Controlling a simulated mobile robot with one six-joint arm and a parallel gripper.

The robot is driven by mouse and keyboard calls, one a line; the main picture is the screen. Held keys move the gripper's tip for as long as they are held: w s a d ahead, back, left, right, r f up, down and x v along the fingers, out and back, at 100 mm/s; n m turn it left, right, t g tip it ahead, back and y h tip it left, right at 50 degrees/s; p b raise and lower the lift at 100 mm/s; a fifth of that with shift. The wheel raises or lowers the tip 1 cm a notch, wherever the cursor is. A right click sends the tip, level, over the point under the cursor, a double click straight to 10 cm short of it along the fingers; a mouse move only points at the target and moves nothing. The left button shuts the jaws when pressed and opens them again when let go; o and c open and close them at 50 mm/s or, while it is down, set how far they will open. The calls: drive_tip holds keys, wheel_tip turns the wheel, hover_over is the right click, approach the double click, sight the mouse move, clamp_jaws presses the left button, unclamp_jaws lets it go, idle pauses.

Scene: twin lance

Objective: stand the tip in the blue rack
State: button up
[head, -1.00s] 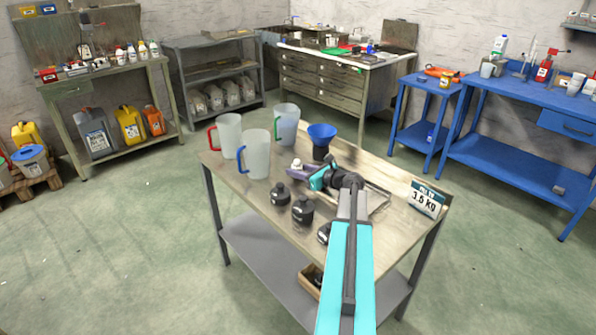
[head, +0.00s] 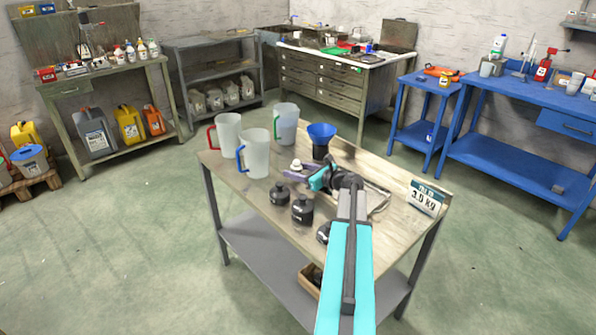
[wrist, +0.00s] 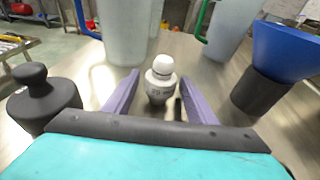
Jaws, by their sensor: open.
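My gripper (wrist: 160,76) is open, with its two purple fingers on either side of a small pale piece with a round white knob (wrist: 161,82). The piece stands upright on the table, and its band carries dark lettering too small to read. Gaps show between it and the fingers. In the head view my gripper (head: 307,178) is low over the table, just in front of the same pale piece (head: 296,165). I cannot make out a tip or a blue rack on this table.
Frosted jugs with coloured handles (head: 257,155) stand behind and left of my gripper. Black knobbed pieces (head: 302,211) stand on the near side, one close to my left finger (wrist: 45,95). A weight sign (head: 427,197) stands at the table's right edge. Blue benches (head: 520,165) stand further right.

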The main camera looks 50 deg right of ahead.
drive_tip(key=shift+r, duration=0.15)
drive_tip(key=b+v, duration=0.1)
drive_tip(key=v, duration=1.1)
idle(0.4)
